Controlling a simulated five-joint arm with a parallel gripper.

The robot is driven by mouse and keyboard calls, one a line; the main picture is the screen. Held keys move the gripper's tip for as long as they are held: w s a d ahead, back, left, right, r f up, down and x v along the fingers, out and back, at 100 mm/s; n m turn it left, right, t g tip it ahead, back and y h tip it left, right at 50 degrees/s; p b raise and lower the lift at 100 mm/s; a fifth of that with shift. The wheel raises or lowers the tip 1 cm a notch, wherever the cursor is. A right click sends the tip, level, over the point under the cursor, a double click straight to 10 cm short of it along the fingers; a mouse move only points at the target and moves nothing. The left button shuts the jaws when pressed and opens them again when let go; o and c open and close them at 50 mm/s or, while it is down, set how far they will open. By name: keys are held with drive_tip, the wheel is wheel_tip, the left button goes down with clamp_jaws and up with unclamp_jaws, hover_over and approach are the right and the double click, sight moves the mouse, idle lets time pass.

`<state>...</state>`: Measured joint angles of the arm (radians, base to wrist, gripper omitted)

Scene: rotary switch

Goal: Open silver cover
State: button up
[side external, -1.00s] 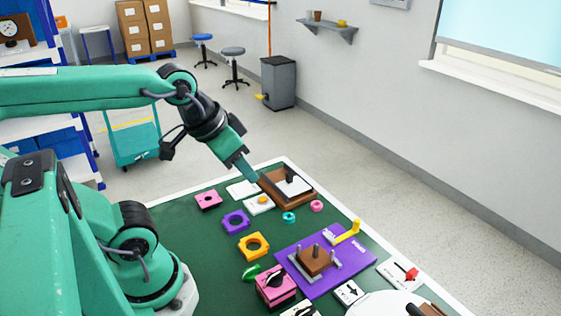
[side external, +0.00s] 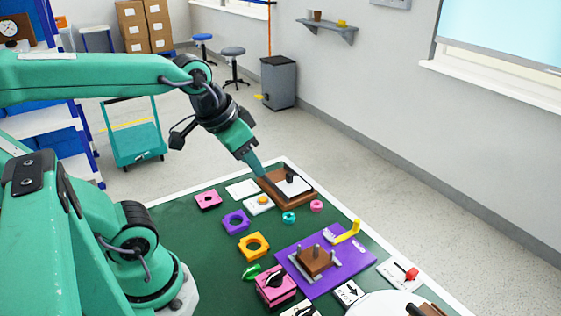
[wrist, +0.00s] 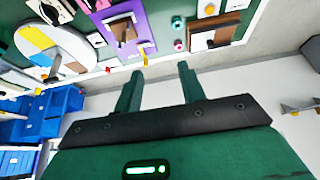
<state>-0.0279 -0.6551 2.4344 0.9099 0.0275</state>
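A pale, silvery-white cover (side external: 298,187) with a dark upright knob (side external: 290,179) lies on a brown wooden box (side external: 280,199) at the far end of the green table. The box also shows at the upper right in the wrist view (wrist: 226,33), with the pale cover (wrist: 201,42) on it. My gripper (side external: 261,172) is beside the box's left edge in the side view, close above it; contact cannot be told. In the wrist view my gripper (wrist: 160,70) has its two fingers apart with nothing between them. The side view partly hides the box corner behind the fingers.
Pink (side external: 316,206) and teal (side external: 289,217) rings lie in front. A purple board with pegs (side external: 345,262) is nearer. A wall stands beyond the table.

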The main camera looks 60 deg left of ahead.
drive_tip(key=w+a+g, duration=0.2)
drive_tip(key=w+a, duration=0.1)
drive_tip(key=w, duration=0.4)
drive_tip(key=g, duration=0.3)
approach(289, 173)
drive_tip(key=shift+s+d+f, duration=0.1)
drive_tip(key=shift+d, duration=0.2)
drive_tip(key=shift+a+f, duration=0.3)
drive_tip(key=shift+f, duration=0.1)
drive_tip(key=shift+f, duration=0.1)
drive_tip(key=shift+f, duration=3.8)
drive_tip(key=shift+c, duration=0.4)
clamp_jaws()
